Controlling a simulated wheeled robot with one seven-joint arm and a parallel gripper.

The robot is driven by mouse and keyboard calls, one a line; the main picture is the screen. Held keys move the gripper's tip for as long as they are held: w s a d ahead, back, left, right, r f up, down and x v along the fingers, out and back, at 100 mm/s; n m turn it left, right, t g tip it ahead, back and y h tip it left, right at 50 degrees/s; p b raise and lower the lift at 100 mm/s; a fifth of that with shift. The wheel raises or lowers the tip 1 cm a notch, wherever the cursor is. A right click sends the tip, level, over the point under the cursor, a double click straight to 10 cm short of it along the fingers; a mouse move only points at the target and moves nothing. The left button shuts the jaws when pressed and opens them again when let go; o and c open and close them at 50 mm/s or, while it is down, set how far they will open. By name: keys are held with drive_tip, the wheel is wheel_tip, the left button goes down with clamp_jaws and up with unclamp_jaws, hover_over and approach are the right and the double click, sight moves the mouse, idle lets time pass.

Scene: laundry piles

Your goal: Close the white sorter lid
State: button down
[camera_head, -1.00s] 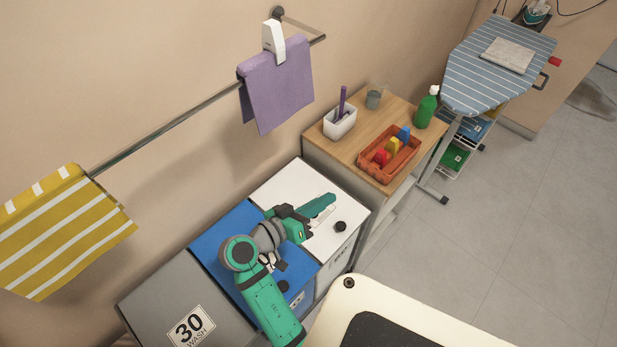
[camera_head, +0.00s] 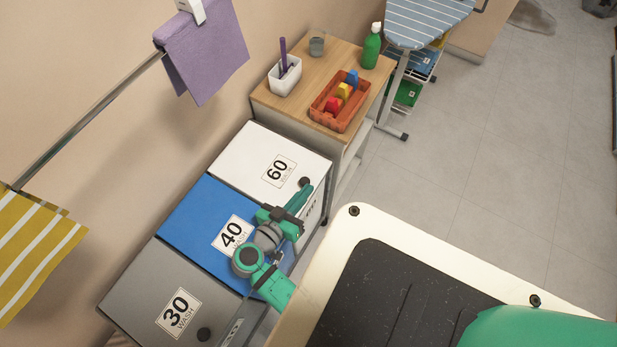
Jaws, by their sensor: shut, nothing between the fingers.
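The laundry sorter stands against the wall with three lids side by side. The white lid (camera_head: 255,155), labelled 60, lies flat at the far end with a dark knob (camera_head: 305,182) near its front edge. The blue lid (camera_head: 189,220), labelled 40, is in the middle and also lies flat. The grey lid (camera_head: 150,289), labelled 30, is nearest and lies flat. My gripper (camera_head: 304,192) is shut and empty, at the front edge of the white lid close to the knob. Whether it touches the lid or knob I cannot tell.
A wooden side table (camera_head: 320,65) beyond the sorter holds a white cup (camera_head: 284,78) with pens, an orange crate (camera_head: 340,108), a grey cup and a green bottle (camera_head: 371,47). A rail with a purple towel (camera_head: 205,55) runs along the wall.

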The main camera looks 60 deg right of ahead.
drive_tip(key=shift+a, duration=0.1)
idle(0.4)
drive_tip(key=v, duration=0.9)
drive_tip(key=shift+s+a+r, duration=0.15)
drive_tip(key=shift+s+a, duration=0.1)
drive_tip(key=shift+a, duration=0.15)
